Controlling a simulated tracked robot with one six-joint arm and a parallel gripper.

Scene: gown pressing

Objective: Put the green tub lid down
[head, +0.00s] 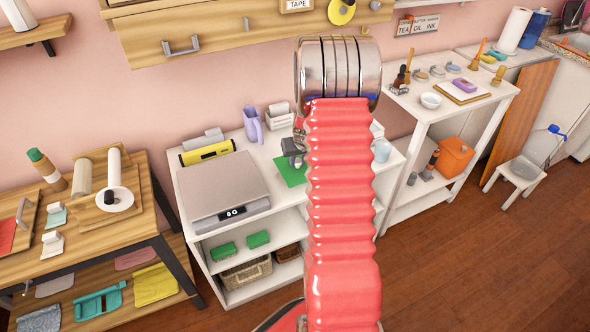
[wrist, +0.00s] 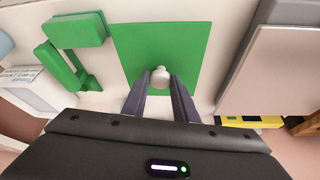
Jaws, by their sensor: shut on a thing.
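The green tub lid (wrist: 155,40) is a flat green square with a pale round knob (wrist: 160,77). My gripper (wrist: 161,82) is shut on the knob, one dark finger on each side. In the head view the lid (head: 290,173) shows partly beside my red arm, below my gripper (head: 293,158), over the white table top (head: 259,151). I cannot tell whether the lid touches the table. My arm hides the lid's right part there.
A grey flat-topped machine (head: 224,188) stands left of the lid, with a yellow device (head: 206,152) behind it. A purple jug (head: 252,125) stands behind the lid. In the wrist view, a green block (wrist: 74,29) and a green frame (wrist: 66,68) lie close left of it.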

